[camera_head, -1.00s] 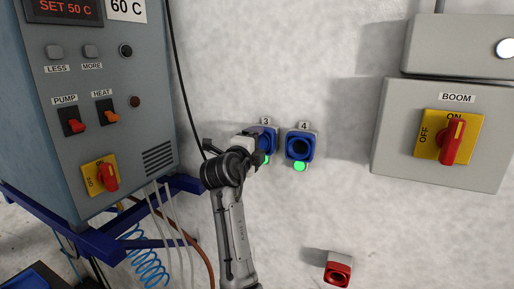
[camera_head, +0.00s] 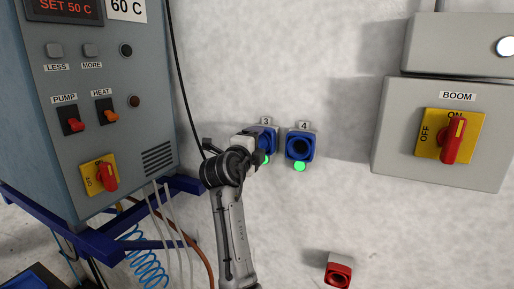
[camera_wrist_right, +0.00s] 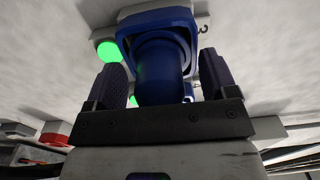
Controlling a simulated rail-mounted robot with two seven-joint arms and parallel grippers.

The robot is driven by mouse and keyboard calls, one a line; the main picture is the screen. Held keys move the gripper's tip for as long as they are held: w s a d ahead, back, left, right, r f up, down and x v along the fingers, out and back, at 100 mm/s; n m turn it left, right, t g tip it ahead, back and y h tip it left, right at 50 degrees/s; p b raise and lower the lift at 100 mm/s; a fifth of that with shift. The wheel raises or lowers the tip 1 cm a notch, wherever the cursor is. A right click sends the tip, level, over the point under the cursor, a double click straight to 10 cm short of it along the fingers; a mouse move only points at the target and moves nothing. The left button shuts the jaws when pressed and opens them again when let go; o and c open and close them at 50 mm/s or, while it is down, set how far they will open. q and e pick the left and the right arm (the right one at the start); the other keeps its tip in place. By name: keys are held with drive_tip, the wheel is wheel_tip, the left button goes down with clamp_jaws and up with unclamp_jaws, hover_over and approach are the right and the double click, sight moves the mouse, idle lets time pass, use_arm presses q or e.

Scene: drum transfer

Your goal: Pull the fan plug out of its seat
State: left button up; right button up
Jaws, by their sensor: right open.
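A blue plug (camera_wrist_right: 160,75) stands in the blue square seat (camera_wrist_right: 180,16) in the right wrist view, with a green lamp beside it. In the head view this seat (camera_head: 270,135) is under label 3, and my right gripper (camera_head: 260,150) is in front of it and hides most of the plug. My right gripper also shows in the wrist view (camera_wrist_right: 162,80), open, with one finger on each side of the plug. Gaps show between the fingers and the plug. No label in view reads fan. My left gripper is not in view.
Seat 4 (camera_head: 300,145) is close on the right, with a dark round opening and a lit green lamp. A grey control cabinet (camera_head: 100,120) stands at left, and a black cable (camera_head: 180,75) runs down the wall beside it. The BOOM switch box (camera_head: 400,150) is at right.

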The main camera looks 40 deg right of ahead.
drive_tip(key=shift+c, duration=0.4)
drive_tip(key=c, duration=1.3)
drive_tip(key=shift+s+a, duration=0.1)
drive_tip(key=shift+a, duration=0.1)
drive_tip(key=shift+a, duration=0.15)
drive_tip(key=shift+b+v, duration=1.55)
drive_tip(key=shift+v, duration=1.1)
